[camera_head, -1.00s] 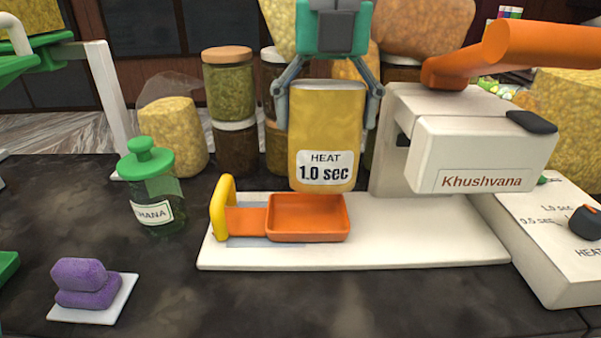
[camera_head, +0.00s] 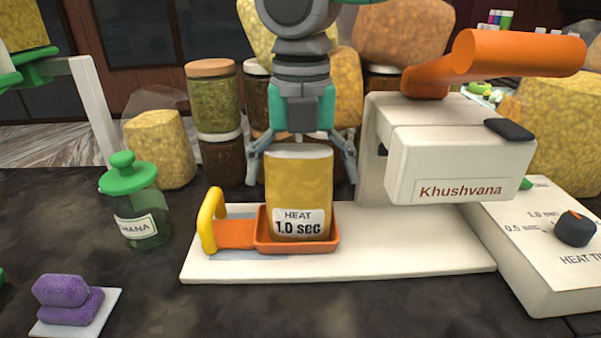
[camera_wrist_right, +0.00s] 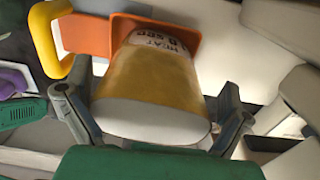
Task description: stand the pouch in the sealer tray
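The yellow pouch (camera_head: 298,185), labelled "HEAT 1.0 sec", stands upright with its lower end inside the orange sealer tray (camera_head: 328,246). My right gripper (camera_head: 301,178) is above and around the pouch, pointing down. Its two fingers are spread, one on each side, with a visible gap to the pouch edges. The right wrist view shows the pouch (camera_wrist_right: 150,85) between the parted fingers, its foot in the orange tray (camera_wrist_right: 88,35). The tray floor behind the pouch is hidden. My left gripper is not in view.
The white sealer (camera_head: 450,165) with its orange lever (camera_head: 500,55) stands right of the pouch, beside the dial box (camera_head: 545,265). Jars (camera_head: 212,105) and sacks stand close behind.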

